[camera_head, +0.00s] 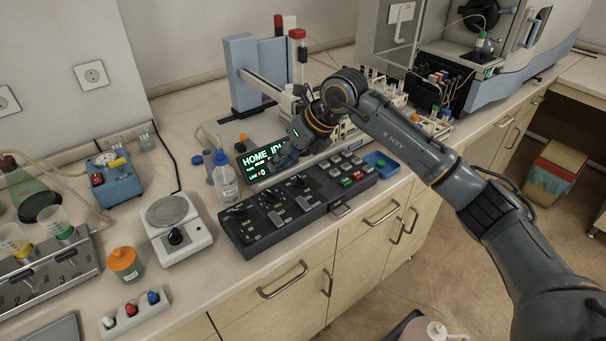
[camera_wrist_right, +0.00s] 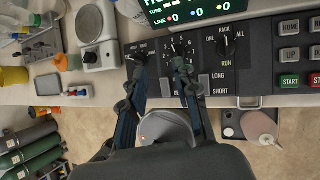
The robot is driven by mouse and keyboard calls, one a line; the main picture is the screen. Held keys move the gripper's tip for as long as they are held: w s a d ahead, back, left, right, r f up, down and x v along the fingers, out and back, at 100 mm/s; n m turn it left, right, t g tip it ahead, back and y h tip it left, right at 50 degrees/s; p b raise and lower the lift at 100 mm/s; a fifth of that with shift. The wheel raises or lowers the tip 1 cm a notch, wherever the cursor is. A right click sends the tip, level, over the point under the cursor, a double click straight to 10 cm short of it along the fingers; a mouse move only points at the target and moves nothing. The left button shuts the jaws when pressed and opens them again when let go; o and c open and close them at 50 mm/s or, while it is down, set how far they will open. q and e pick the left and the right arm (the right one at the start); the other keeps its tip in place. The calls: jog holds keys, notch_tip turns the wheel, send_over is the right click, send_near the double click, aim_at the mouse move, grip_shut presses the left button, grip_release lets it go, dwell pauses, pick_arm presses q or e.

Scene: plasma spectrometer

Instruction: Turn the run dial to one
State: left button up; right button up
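The run dial (camera_wrist_right: 226,40) is a black knob on the dark control panel (camera_wrist_right: 262,48), with ONE, RACK and ALL around it and RUN below. In the head view the run dial (camera_head: 299,181) is the knob closest to the keypad. In the head view my right gripper (camera_head: 285,156) hangs before the lit screen. My left gripper is not in view.
The lit screen (camera_head: 262,160) stands behind the panel; my gripper hides part of it. A keypad (camera_head: 346,171) is at the panel's right. A wash bottle (camera_head: 225,184) and a white stirrer plate (camera_head: 173,225) are left. A blue tray (camera_head: 381,163) lies right.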

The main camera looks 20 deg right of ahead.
aim_at(301, 178)
jog(key=w+d+r+m+h, duration=0.1)
jog(key=d+h, duration=0.2)
jog(key=d, duration=0.5)
jog(key=p+x, duration=0.1)
jog(key=x, duration=0.5)
jog(key=p+x, duration=0.2)
jog(key=x, duration=0.5)
jog(key=shift+w+d+f, duration=0.1)
jog(key=shift+w+d, duration=0.1)
grip_shut()
